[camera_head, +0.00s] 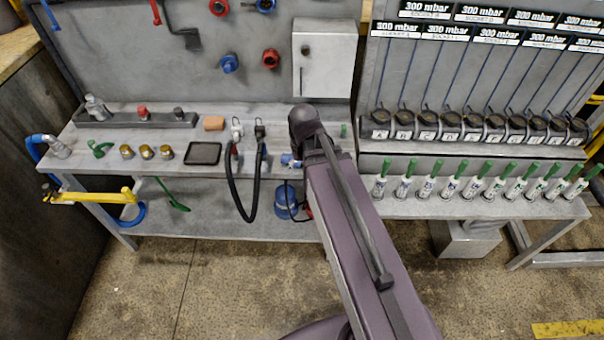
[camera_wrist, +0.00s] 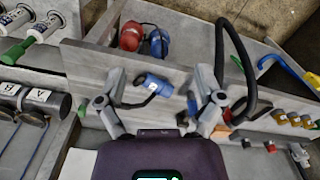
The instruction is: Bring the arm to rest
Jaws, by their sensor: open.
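My arm (camera_head: 350,220) reaches from the bottom of the head view up to the workbench, its far end over the bench's right part. My gripper (camera_wrist: 161,74) shows in the wrist view with its two fingers spread wide apart and nothing between them. A blue device with a dark cord (camera_wrist: 153,86) lies beyond the gap between the fingers, on the bench; I cannot tell the distance. In the head view my gripper is hidden behind the arm's end.
The grey workbench (camera_head: 100,160) holds a black tray (camera_head: 203,153), brass fittings and hoses. A rack of several black gauges (camera_head: 450,125) and green-tipped tubes (camera_head: 427,185) stands to the right. A white cabinet (camera_head: 325,60) hangs behind. The floor (camera_head: 200,290) in front is clear.

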